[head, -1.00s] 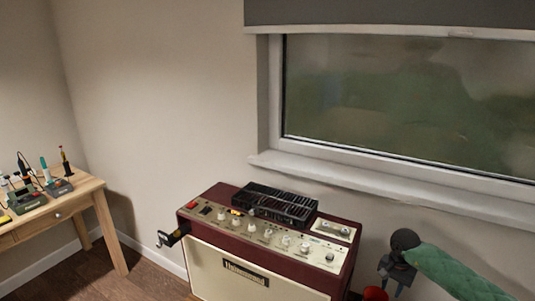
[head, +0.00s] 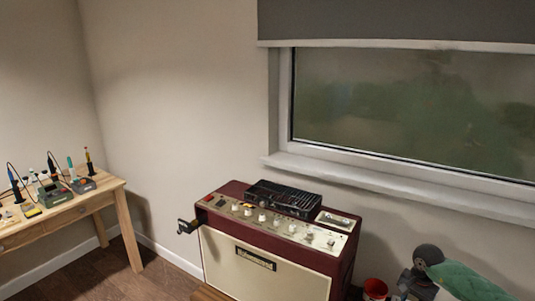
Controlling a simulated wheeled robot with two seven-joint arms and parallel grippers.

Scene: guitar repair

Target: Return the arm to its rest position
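What looks like my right arm comes in at the lower right of the head view, with a green link and a dark round joint. Below that joint is a dark grey block, my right gripper (head: 416,286), cut by the lower frame edge. Its fingers do not show clearly, so I cannot tell if it is open or shut, and nothing held can be made out. It appears beside a red cup (head: 375,289) in the picture. My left arm and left gripper are not in view.
A dark red amplifier (head: 262,265) with a cream front stands below the window. A black slotted unit (head: 284,198) lies on it, and a black fitting (head: 187,226) juts from its left. A wooden table (head: 119,184) with tools stands left. Floor shows between them.

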